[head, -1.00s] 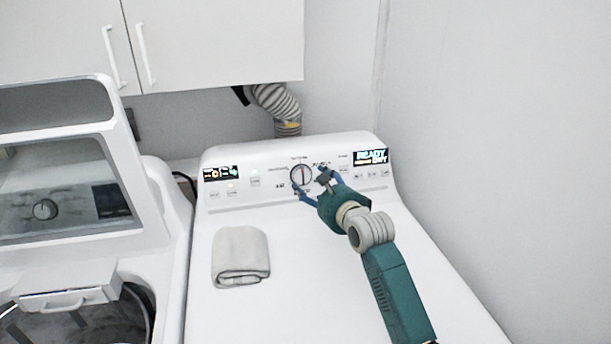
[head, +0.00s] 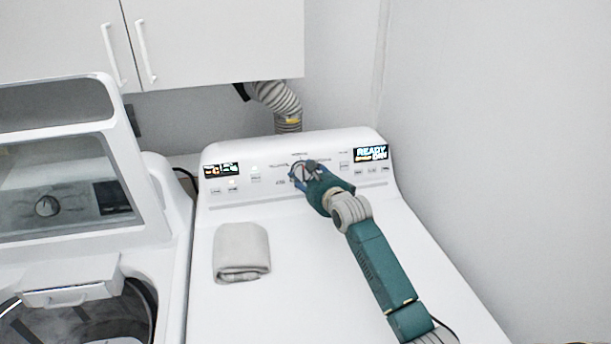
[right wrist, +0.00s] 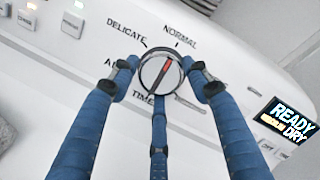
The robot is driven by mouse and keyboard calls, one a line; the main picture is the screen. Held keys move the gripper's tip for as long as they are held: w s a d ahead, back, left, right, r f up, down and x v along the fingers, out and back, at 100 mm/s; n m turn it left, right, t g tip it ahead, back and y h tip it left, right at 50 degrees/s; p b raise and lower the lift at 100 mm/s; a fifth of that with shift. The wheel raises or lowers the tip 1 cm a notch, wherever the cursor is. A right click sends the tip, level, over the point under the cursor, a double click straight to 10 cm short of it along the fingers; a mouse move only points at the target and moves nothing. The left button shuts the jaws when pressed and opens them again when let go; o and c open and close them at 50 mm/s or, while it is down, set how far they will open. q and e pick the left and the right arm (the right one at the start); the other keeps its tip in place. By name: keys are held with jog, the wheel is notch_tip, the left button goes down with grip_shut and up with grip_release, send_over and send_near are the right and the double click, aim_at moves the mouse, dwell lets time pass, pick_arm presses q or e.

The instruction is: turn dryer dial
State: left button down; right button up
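The dryer dial (right wrist: 160,76) is a round silver knob with a red pointer line, with printed words such as DELICATE and NORMAL around it. In the head view the dial (head: 299,172) is on the white dryer's control panel (head: 233,200), partly hidden by my right gripper. My right gripper (head: 300,177) is at the panel. In the right wrist view its blue fingers (right wrist: 163,85) stand spread around the dial, one on each side and one below. Whether they touch the rim is hard to tell. My left gripper is not in view.
A folded grey cloth (head: 241,252) lies on the dryer top. A washer (head: 165,215) with its lid (head: 60,150) raised stands to the left. A display reading READY (head: 371,154) is right of the dial. A wall is on the right; cabinets (head: 210,40) hang above.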

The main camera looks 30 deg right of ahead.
jog(key=shift+r, duration=0.1)
jog(key=c, duration=0.4)
jog(key=shift+r, duration=0.15)
jog(key=shift+r+n+p, duration=0.15)
jog(key=shift+n+p, duration=0.65)
jog(key=shift+p, duration=0.05)
jog(key=n+p, duration=0.2)
jog(key=shift+r+n+g, duration=0.1)
jog(key=shift+n+g, duration=0.2)
jog(key=n+p, duration=0.3)
jog(key=n, duration=0.1)
jog(key=shift+w+g+y, duration=0.1)
jog(key=shift+g+y, duration=0.2)
jog(key=shift+g, duration=0.1)
jog(key=shift+n+g+p, duration=0.3)
jog(key=shift+n+p, duration=0.6)
jog(key=shift+n, duration=0.9)
